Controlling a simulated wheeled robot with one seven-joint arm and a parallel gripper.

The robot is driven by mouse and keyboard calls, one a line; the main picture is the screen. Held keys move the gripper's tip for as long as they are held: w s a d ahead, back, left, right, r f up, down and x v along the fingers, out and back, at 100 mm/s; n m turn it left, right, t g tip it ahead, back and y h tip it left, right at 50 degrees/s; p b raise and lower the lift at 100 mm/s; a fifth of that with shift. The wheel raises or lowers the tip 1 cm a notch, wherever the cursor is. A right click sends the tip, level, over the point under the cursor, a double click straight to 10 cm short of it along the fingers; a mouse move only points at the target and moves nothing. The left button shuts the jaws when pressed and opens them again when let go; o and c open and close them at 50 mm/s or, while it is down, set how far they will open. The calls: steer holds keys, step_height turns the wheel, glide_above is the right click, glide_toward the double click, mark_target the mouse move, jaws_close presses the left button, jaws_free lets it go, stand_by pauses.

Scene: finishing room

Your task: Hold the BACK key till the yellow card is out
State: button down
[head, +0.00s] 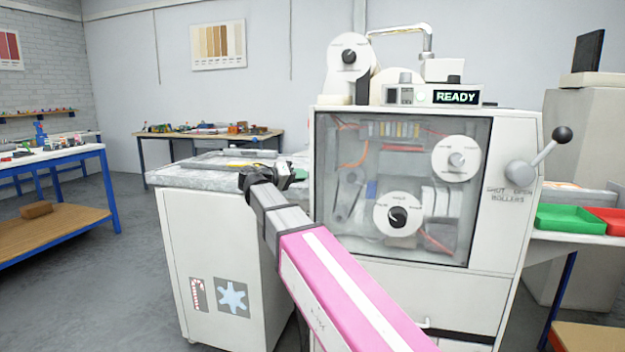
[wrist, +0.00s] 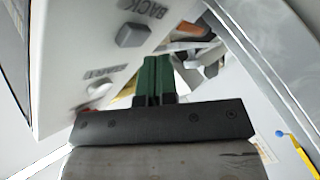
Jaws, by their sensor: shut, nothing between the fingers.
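The BACK key (wrist: 130,35) is a grey square button on a pale panel in the wrist view, under the printed word BACK. My gripper (wrist: 155,62), with dark green fingers, is shut and empty; its tips appear just right of and below the key in the picture, and I cannot tell that they touch it. In the head view my arm reaches to the grey-topped left part (head: 185,178) of the machine. The head view shows no lettering of the BACK key. I cannot clearly make out the yellow card; a yellow strip (head: 243,164) lies on that top.
The machine's display (head: 456,97) reads READY. A black-knobbed rollers lever (head: 545,148) is on its right side. A second key (wrist: 101,88) sits below BACK, its label blurred. Green (head: 570,219) and red (head: 607,220) trays stand right. The floor at left is open.

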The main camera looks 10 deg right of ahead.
steer(key=a, duration=0.1)
steer(key=w+a, duration=0.1)
steer(key=a, duration=0.2)
steer(key=shift+w+a, duration=0.3)
steer(key=shift+w, duration=0.1)
steer(key=shift+f, duration=0.1)
stand_by(0.4)
